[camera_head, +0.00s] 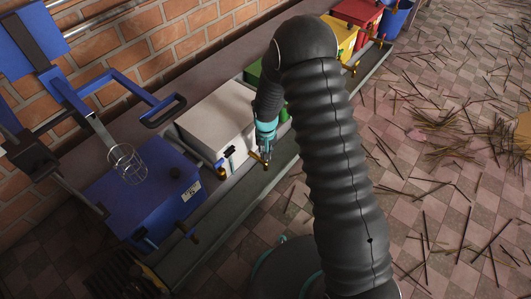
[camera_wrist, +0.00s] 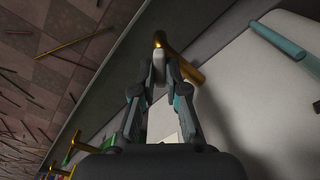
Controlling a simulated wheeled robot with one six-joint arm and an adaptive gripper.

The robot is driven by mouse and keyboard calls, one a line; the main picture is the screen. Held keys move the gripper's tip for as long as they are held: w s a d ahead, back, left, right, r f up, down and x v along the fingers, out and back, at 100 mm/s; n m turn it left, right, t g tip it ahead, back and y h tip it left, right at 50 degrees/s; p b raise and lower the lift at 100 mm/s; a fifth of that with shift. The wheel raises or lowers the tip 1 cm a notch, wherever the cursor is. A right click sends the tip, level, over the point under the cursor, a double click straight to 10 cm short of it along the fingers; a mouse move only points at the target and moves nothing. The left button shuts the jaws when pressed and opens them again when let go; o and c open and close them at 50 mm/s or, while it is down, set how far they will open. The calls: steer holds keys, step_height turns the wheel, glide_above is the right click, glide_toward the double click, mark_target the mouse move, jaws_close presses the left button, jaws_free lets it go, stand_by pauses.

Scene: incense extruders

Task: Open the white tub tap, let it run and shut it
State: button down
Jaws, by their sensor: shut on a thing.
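The white tub (camera_head: 218,120) stands in the row along the brick wall, and its pale wall (camera_wrist: 265,85) fills the right of the wrist view. Its brass tap (camera_head: 264,160) sticks out from the front near the lower edge. My gripper (camera_head: 264,150) is at that tap. In the wrist view my gripper (camera_wrist: 160,62) has its fingers brought together on the tap's small pale handle, with the brass body (camera_wrist: 184,68) just behind it. The fingers hide part of the handle, and I cannot tell how far it is turned. I see no clear stream from the spout.
A blue box (camera_head: 150,190) with a wire basket (camera_head: 127,163) stands to the left. Green, yellow (camera_head: 342,36), red (camera_head: 358,14) and blue (camera_head: 396,18) tubs stand to the right. A grey trough (camera_head: 225,205) runs along the front. Thin sticks (camera_head: 440,120) litter the tiled floor.

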steer(key=m+b, duration=0.1)
steer(key=m, duration=0.7)
steer(key=shift+b, duration=0.35)
steer(key=shift+m, duration=0.4)
steer(key=c, duration=1.2)
jaws_free()
steer(key=shift+a, duration=0.1)
steer(key=shift+r, duration=0.5)
step_height(320, 180, up, 11)
